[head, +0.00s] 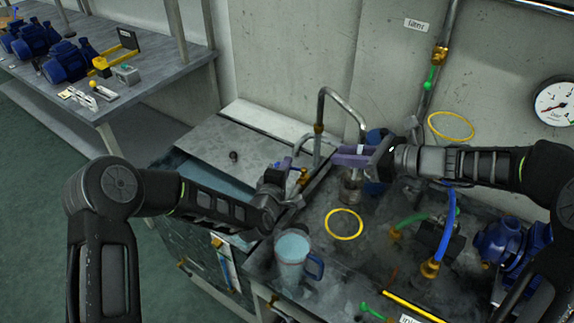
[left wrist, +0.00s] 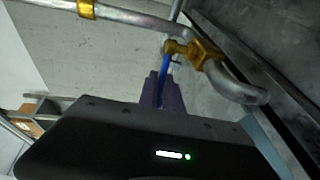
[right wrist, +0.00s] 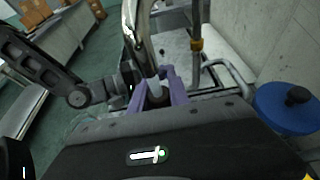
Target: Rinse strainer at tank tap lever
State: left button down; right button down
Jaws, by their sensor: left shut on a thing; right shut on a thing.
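My left gripper (head: 284,166) is at the brass tank tap (head: 303,176). In the left wrist view its purple fingers (left wrist: 163,92) are shut on the blue tap lever (left wrist: 165,66), beside the brass tap body (left wrist: 192,50). My right gripper (head: 350,156) is shut on the strainer (head: 350,188), a greyish cylinder hanging below its purple fingers. In the right wrist view the top of the strainer (right wrist: 154,88) shows between the fingers. The bent grey pipe (head: 340,92) ends just above the right gripper. I cannot make out whether water runs.
A mug of pale blue liquid (head: 293,255) stands at the bench's front edge. A yellow ring (head: 344,224) lies on the bench, with blue and green hoses and a blue pump (head: 503,238) to the right. A grey lid (head: 240,145) lies left of the tap.

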pick_arm(q)
jog(key=c, duration=1.5)
grip_release()
jog(key=shift+c, duration=0.2)
jog(key=v, duration=1.2)
